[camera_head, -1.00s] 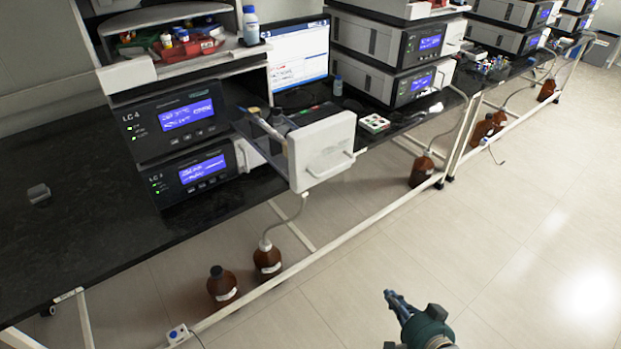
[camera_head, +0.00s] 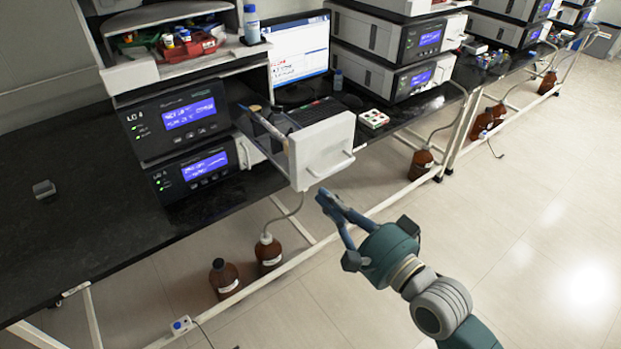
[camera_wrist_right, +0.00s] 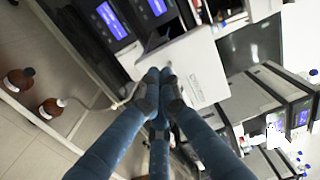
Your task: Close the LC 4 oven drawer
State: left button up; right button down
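The LC 4 unit (camera_head: 172,120) is a black-fronted instrument with a blue display, on the dark bench at left. Its oven drawer (camera_head: 322,150) stands pulled out past the bench edge, with a white front panel, a handle (camera_head: 333,167) low on it and vials or tubes inside. My right gripper (camera_head: 326,198) is just below and in front of the panel, its fingertips close together with nothing between them. In the right wrist view, the fingertips (camera_wrist_right: 161,92) overlap the white drawer front (camera_wrist_right: 195,75); I cannot tell whether they touch it. My left gripper is not in view.
A monitor (camera_head: 300,50) and a small vial tray (camera_head: 373,118) stand behind and right of the drawer. More instrument stacks (camera_head: 400,75) line the bench. Brown bottles (camera_head: 268,254) stand on the floor below, by a white bench rail. The floor at right is clear.

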aim_at(302, 175)
jog(key=p+x, duration=0.1)
jog(key=x, duration=0.3)
jog(key=shift+w+a+r, duration=0.1)
jog(key=shift+w+a, duration=0.05)
jog(key=shift+w, duration=0.1)
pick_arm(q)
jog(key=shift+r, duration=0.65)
pick_arm(e)
jog(key=shift+w+a, duration=0.45)
jog(key=shift+w, duration=0.1)
